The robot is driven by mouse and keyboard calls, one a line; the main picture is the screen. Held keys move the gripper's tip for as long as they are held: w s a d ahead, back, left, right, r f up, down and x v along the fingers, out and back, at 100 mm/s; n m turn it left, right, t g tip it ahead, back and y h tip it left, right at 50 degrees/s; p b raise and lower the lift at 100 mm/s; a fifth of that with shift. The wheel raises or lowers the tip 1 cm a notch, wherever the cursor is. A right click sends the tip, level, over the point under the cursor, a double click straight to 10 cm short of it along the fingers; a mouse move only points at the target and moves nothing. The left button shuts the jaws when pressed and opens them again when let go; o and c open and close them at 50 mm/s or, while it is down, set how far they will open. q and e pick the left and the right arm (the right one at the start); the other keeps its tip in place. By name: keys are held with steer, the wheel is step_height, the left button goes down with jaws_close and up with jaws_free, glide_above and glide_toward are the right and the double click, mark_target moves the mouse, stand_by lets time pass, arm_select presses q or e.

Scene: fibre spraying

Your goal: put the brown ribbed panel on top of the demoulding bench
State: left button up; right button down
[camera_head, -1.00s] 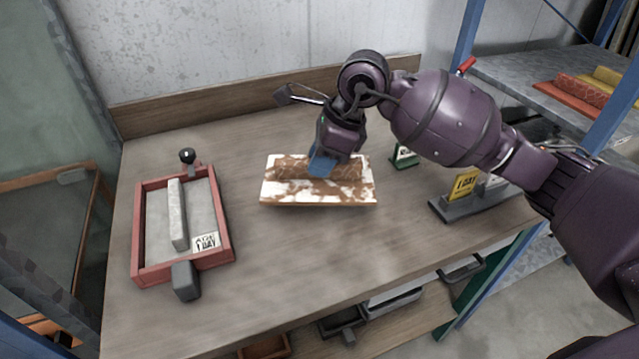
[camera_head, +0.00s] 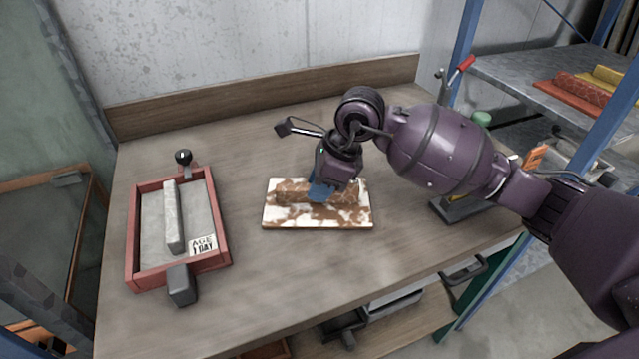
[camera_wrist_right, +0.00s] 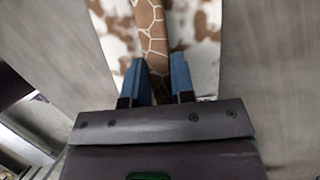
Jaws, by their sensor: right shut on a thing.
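The brown ribbed panel (camera_head: 283,216) is a white slab with brown blotches and a raised brown rib along its middle. It is level over the middle of the wooden demoulding bench (camera_head: 250,285), lying on it or a hair above; I cannot tell whether it touches. My right gripper (camera_head: 321,192) comes down from above, its blue fingers shut on the rib. In the right wrist view the rib (camera_wrist_right: 152,25) runs between the two fingers of the gripper (camera_wrist_right: 158,82). The gripper hides part of the rib. My left gripper is not in view.
A red-framed mould (camera_head: 138,235) with a grey bar and an "AGE 1 DAY" card stands on the bench at left. A dark stand (camera_head: 455,211) is at right, partly behind my arm. A blue-posted shelf (camera_head: 462,50) is beyond. Bare bench surrounds the panel.

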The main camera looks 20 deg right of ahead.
steer(key=c, duration=1)
jaws_free()
steer(key=shift+o, duration=0.2)
steer(key=shift+d+r, duration=0.15)
steer(key=shift+r, duration=0.35)
steer(key=p+v, duration=0.1)
steer(key=v, duration=1)
steer(key=shift+p, duration=0.35)
steer(key=shift+s+f, duration=0.1)
steer(key=shift+s, duration=0.05)
